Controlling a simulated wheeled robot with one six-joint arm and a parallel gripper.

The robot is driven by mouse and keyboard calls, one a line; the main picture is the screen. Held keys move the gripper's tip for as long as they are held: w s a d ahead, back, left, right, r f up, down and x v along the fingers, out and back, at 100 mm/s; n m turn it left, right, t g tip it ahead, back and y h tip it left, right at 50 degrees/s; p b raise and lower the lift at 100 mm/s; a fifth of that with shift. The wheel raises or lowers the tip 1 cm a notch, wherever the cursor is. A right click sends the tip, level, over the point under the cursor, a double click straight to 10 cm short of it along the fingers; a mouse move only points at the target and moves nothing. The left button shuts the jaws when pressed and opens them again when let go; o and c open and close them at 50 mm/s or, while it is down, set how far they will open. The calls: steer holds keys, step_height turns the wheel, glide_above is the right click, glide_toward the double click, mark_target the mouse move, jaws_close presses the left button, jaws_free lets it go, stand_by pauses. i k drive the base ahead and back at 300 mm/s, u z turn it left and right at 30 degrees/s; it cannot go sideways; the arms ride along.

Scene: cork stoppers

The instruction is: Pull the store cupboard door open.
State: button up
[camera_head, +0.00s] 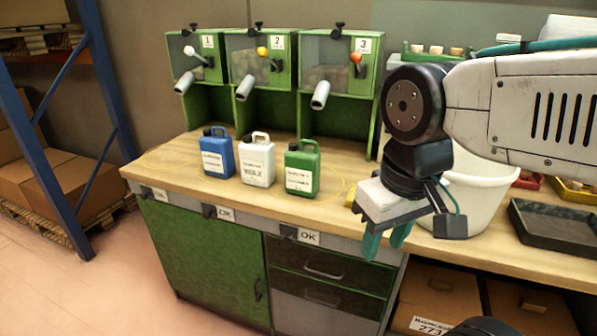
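The cupboard door (200,262) is a green panel under the left part of the workbench. It looks closed, flush with the front. Its dark upright handle (258,289) is near the door's right edge. My gripper (386,243) hangs down in front of the bench, to the right of the door and higher than its handle.
Drawers (328,274) with handles adjoin the door on the right. Blue (217,153), white (257,161) and green (301,169) jugs stand on the bench (160,165). A white bucket (470,190) is behind my arm. Floor (110,285) before the door looks clear; a blue rack stands left.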

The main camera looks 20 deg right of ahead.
mark_target(219, 263)
steer(key=u, duration=0.4)
steer(key=k, duration=0.5)
steer(key=u, duration=1.05)
steer(key=i, duration=0.9)
steer(key=z, duration=0.8)
steer(key=i, duration=0.45)
steer(key=z, duration=0.4)
